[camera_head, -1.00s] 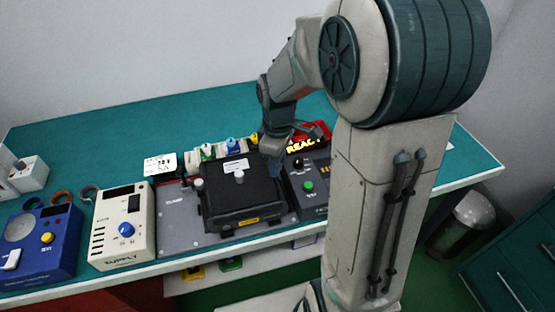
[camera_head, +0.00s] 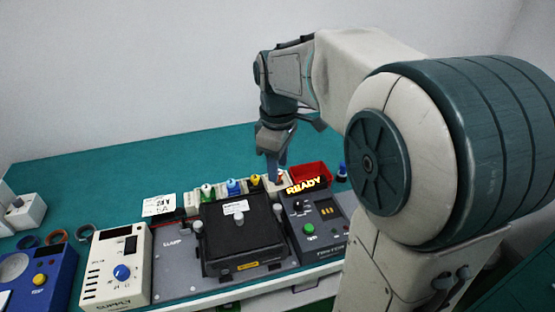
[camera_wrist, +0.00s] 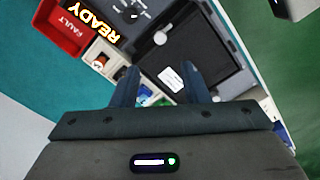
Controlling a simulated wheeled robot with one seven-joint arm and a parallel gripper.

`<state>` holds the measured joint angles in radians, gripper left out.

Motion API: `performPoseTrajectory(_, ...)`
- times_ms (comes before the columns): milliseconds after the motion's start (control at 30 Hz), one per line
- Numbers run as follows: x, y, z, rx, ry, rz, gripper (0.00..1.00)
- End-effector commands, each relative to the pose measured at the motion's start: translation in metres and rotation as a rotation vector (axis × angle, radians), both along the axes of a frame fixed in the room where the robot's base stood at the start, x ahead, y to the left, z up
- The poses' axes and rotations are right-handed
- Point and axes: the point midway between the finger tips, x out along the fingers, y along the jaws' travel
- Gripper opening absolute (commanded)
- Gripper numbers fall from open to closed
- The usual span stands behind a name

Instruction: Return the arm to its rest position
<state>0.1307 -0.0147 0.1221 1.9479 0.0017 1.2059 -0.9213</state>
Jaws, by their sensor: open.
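My gripper (camera_head: 277,172) hangs from my bent arm, fingers down, above the back of the bench near the row of coloured connectors. In the wrist view its two fingers (camera_wrist: 160,85) stand apart with nothing between them. It is open and empty. Below and in front of it is a black lidded box (camera_head: 243,242) on a grey plate, with its lid down. To the right of that box stands a dark control unit (camera_head: 318,232) with a lit "READY" sign (camera_head: 307,186) and a green button.
A red bin (camera_head: 312,174), marked "FAULT" in the wrist view (camera_wrist: 62,28), sits behind the control unit. A cream supply box (camera_head: 117,268) and a blue box (camera_head: 38,280) stand at the left. The teal bench top (camera_head: 120,165) is clear at the back left.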

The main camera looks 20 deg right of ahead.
Motion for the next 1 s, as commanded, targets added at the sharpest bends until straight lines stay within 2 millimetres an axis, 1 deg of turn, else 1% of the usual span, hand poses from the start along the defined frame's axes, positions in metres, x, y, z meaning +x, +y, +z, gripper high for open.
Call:
performPoseTrajectory(33, 0.0, 0.0, 0.004, 0.0, -0.001, 0.0, 0.41)
performPoseTrajectory(167, 0.0, 0.0, 0.008, 0.0, 0.0, 0.0, 0.41)
performPoseTrajectory(567, -0.001, 0.0, 0.008, 0.0, 0.0, -0.001, 0.41)
performPoseTrajectory(667, -0.006, 0.001, 0.008, -0.002, -0.01, -0.032, 0.41)
performPoseTrajectory(767, -0.024, 0.002, 0.007, -0.005, -0.04, -0.126, 0.41)
performPoseTrajectory(867, -0.05, 0.002, 0.002, -0.001, -0.085, -0.279, 0.41)
performPoseTrajectory(1000, -0.09, 0.002, -0.01, 0.028, -0.156, -0.522, 0.41)
